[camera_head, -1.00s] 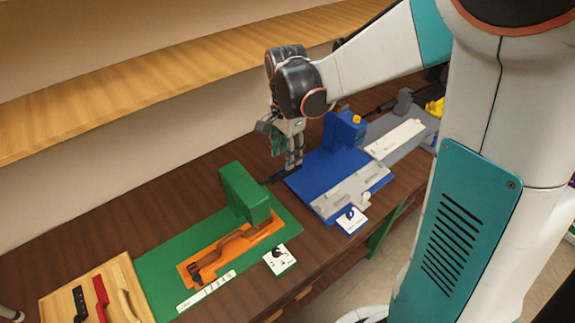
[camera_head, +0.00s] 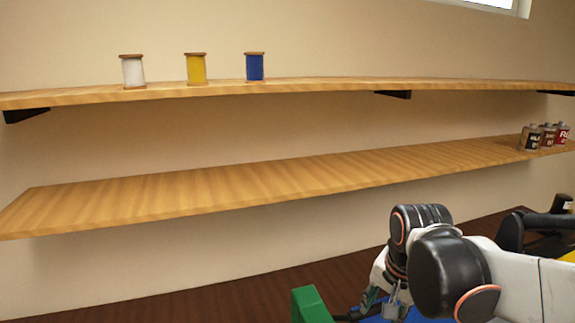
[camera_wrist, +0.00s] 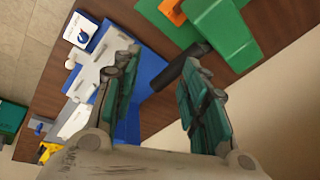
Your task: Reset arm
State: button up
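My arm reaches in from the lower right of the head view, with my gripper (camera_head: 383,300) low over the workbench, near the green block and the blue board. In the wrist view my gripper (camera_wrist: 160,75) has its two teal-padded fingers spread wide apart, with nothing held between them. A dark handle-like bar (camera_wrist: 180,66) lies on the bench beyond the fingers; whether it is apart from the fingertip beside it is hard to tell.
A green block (camera_head: 309,305) and the blue board (camera_wrist: 150,72) are near the gripper. Two wooden shelves run above the bench; the upper shelf (camera_head: 320,86) holds white, yellow and blue spools, the lower shelf (camera_head: 250,187) small cans (camera_head: 548,137). Bare dark bench (camera_head: 210,303) lies left.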

jog(key=s+f+n+t+b, duration=0.4)
jog(key=s+f+n+b, duration=0.2)
jog(key=s+n+b, duration=0.2)
jog(key=shift+s+d+f+n+b, duration=0.15)
jog(key=shift+s+f+n+b, duration=0.2)
jog(key=shift+s, duration=0.65)
